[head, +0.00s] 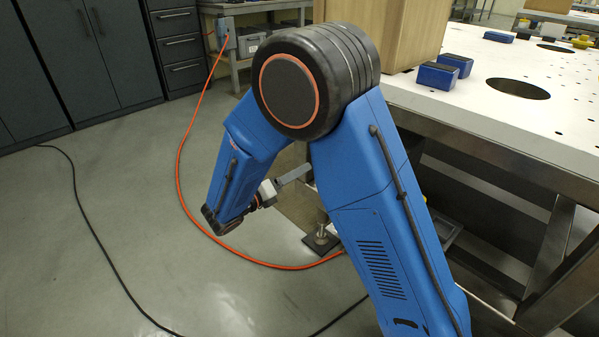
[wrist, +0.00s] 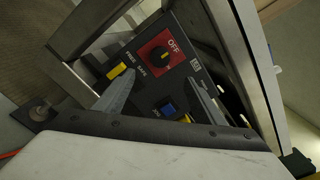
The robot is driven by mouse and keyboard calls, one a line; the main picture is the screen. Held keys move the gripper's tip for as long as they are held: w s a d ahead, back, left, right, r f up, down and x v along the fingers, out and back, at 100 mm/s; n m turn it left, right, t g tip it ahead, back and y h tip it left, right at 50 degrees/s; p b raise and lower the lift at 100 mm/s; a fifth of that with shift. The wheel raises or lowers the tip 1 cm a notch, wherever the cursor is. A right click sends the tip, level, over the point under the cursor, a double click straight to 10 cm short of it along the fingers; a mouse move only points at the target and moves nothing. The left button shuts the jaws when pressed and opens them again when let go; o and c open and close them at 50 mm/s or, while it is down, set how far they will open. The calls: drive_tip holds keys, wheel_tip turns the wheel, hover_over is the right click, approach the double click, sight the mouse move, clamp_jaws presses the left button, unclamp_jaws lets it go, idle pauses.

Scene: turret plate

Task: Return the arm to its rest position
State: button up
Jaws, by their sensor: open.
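My blue arm is folded in the head view, its large black elbow joint high in the middle. My gripper (head: 294,174) is low beside the near side of the white-topped table; a grey finger points right toward the table's underside, and the rest is partly hidden by the arm. In the wrist view my gripper (wrist: 160,88) shows two grey fingers spread apart with nothing between them. Beyond them is a dark control panel (wrist: 144,94) with a red plate and rotary switch (wrist: 162,55) marked OFF, and a blue button (wrist: 168,108).
The white table (head: 480,105) with holes is at the right, on a metal frame. A cardboard-coloured box (head: 395,30) and blue blocks (head: 437,75) stand on it. Dark cabinets (head: 90,50) are at the back left. An orange cable (head: 181,150) and black cable (head: 90,225) cross the otherwise open floor.

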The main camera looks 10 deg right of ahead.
drive_tip(key=s+d+r+m+g+y, duration=0.2)
drive_tip(key=s+d+r+m+g, duration=0.15)
drive_tip(key=s+d+m, duration=0.5)
drive_tip(key=s+d+r+m+g+y, duration=0.2)
drive_tip(key=s+d+m+g, duration=0.35)
drive_tip(key=d, duration=0.65)
drive_tip(key=s+r+m+t+y, duration=0.3)
drive_tip(key=s+m+y, duration=0.7)
drive_tip(key=s+m, duration=0.9)
drive_tip(key=shift+d+m, duration=0.3)
drive_tip(key=shift+m, duration=0.4)
drive_tip(key=shift+s, duration=0.1)
